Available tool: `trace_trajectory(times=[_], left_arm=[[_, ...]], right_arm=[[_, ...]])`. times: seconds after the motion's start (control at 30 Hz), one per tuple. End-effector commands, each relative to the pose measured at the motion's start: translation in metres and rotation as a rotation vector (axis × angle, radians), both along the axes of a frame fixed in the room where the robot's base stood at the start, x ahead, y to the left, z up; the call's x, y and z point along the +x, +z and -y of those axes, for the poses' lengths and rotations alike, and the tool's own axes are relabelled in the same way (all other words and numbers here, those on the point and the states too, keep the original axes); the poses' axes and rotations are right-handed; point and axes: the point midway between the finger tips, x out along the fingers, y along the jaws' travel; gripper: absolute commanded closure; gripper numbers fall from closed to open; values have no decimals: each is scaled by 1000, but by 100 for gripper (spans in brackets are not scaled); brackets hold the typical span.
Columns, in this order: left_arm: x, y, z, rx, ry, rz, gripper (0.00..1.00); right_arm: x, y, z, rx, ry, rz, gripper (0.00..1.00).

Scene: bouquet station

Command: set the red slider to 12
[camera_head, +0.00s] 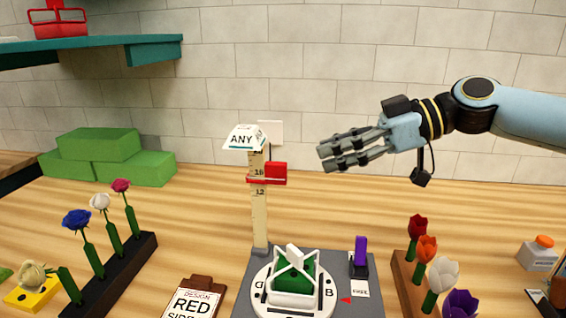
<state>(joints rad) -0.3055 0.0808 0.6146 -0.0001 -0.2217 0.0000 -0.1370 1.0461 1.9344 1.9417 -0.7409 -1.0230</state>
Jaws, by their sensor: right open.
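The red slider (277,173) sits on an upright pale ruler post (260,222). Its thin red bar crosses the post just below the mark 16 and above the mark 12 (258,192). A white sign reading ANY (243,138) tops the post. My right gripper (322,160) is open and empty, its fingers pointing left. It is in the air to the right of the slider and appears a little higher, apart from it. My left gripper is not in view.
A grey base (255,270) holds a round white dial (262,303) with a green-and-white holder, in front of the post. Flower racks stand left (125,270) and right (399,270). Green blocks (98,146) lie at the back left. The table right of the post is mostly clear.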

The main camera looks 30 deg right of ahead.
Motion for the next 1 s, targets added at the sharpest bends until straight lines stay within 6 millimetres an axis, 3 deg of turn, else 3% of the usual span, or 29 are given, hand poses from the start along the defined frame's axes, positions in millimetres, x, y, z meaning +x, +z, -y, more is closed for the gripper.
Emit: trace_trajectory(times=[0.1, 0.6, 1.0], left_arm=[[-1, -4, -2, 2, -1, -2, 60], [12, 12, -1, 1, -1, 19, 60], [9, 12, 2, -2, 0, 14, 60]], right_arm=[[11, -5, -13, 6, -4, 4, 60], [48, -30, -61, 2, -5, -1, 60], [53, -36, -69, -3, -3, -2, 60]])
